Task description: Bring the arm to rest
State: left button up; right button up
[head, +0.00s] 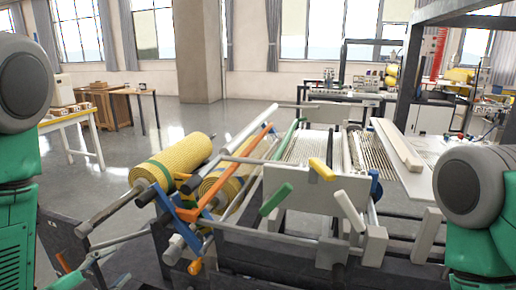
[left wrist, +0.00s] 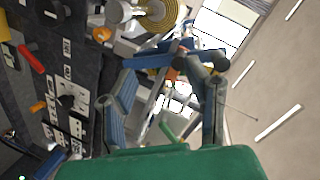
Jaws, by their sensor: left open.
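My left gripper (left wrist: 165,105) is open in the left wrist view, with its two dark blue-grey fingers spread apart and nothing between them. In the head view its green and grey parts (head: 82,268) show low at the left edge, partly cut off, in front of the machine's left side. It appears apart from the machine. My right gripper is out of view; only my green right arm with its grey joint shows at the right edge. The lamination machine (head: 318,195) stands ahead, with yellow mesh rolls (head: 172,162) on its left side.
Bars, an orange lever (head: 236,172) and green (head: 275,199), yellow and white handles stick out of the machine. A dark control panel (left wrist: 62,70) with buttons fills the left of the wrist view. A white table (head: 68,121) stands at the left; open floor lies behind it.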

pick_arm(q)
jog(key=s+f+n+g+y, duration=0.1)
jog(key=s+f+n+g, duration=0.15)
jog(key=f, duration=0.35)
jog(key=s+f+n+g, duration=0.2)
jog(key=s+f+g, duration=0.1)
jog(key=f, duration=0.4)
jog(key=s+d+f+n+g+y, duration=0.1)
jog(key=s+f+n+g, duration=0.3)
jog(key=s, duration=0.5)
jog(key=s+d+f+n+g+b, duration=0.1)
jog(key=s+f+n+g, duration=0.3)
jog(key=s+f, duration=0.5)
jog(key=shift+s+d+n+g+y, duration=0.25)
jog(key=shift+d+n+g+y, duration=0.1)
jog(key=shift+d+y, duration=0.1)
jog(key=shift+w, duration=0.1)
